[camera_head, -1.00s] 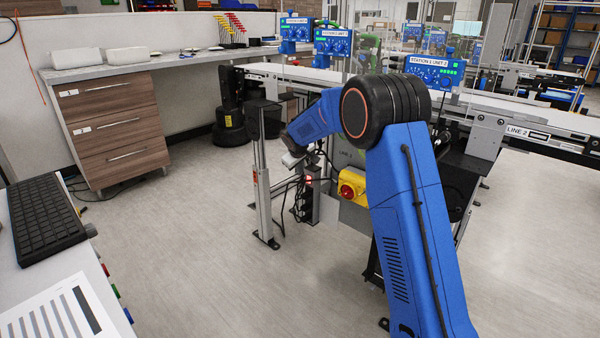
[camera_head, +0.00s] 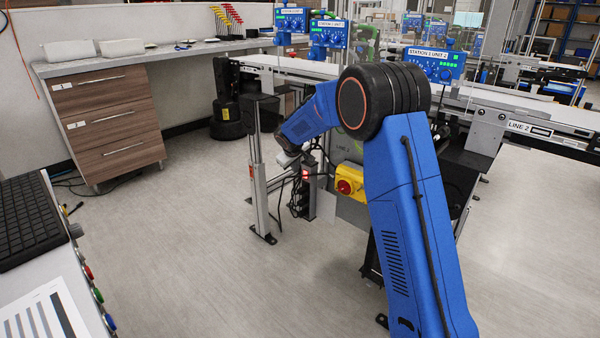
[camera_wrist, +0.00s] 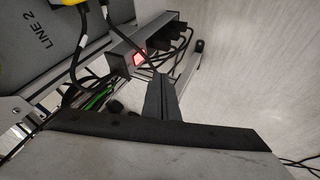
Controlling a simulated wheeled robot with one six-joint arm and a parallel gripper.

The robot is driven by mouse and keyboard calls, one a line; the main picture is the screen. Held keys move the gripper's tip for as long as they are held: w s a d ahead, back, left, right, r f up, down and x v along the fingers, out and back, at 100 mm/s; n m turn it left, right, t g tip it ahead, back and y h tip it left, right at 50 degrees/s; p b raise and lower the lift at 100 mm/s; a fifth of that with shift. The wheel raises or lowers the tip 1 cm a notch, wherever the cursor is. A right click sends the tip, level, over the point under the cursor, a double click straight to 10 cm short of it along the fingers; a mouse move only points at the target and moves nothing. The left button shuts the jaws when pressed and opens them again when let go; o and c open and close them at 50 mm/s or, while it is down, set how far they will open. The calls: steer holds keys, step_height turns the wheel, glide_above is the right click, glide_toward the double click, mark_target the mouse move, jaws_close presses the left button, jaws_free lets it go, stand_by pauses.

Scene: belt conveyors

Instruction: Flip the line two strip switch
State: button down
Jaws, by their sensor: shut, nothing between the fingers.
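The line two power strip (camera_wrist: 145,45) is a dark grey bar with black plugs in it. Its red switch (camera_wrist: 140,57) is lit, near the strip's end. In the head view the strip (camera_head: 304,200) stands upright low beside the line 2 panel, with the lit red switch (camera_head: 306,176) near its top. My gripper (camera_wrist: 161,80) is shut and empty. In the wrist view its fingertips show just below and right of the switch; whether they touch the strip cannot be told. In the head view the gripper is small and partly hidden among posts and cables.
Black cables (camera_wrist: 95,45) hang around the strip. The grey LINE 2 panel (camera_wrist: 40,45) is beside it, with a yellow box and red knob (camera_head: 349,182). A metal post (camera_head: 261,195) stands left. Open floor (camera_head: 200,240) lies in front.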

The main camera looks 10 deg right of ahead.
glide_toward(303, 177)
step_height(303, 177, down, 4)
steer(key=a, duration=0.3)
steer(key=shift+w+d+f, duration=0.1)
steer(key=shift+w+d, duration=0.5)
steer(key=shift+d, duration=0.3)
steer(key=shift+w+d+f, duration=0.15)
steer(key=shift+w+d, duration=0.5)
steer(key=shift+d, duration=0.25)
steer(key=shift+w+d+f, duration=0.1)
steer(key=shift+d, duration=0.05)
steer(key=shift+r, duration=0.85)
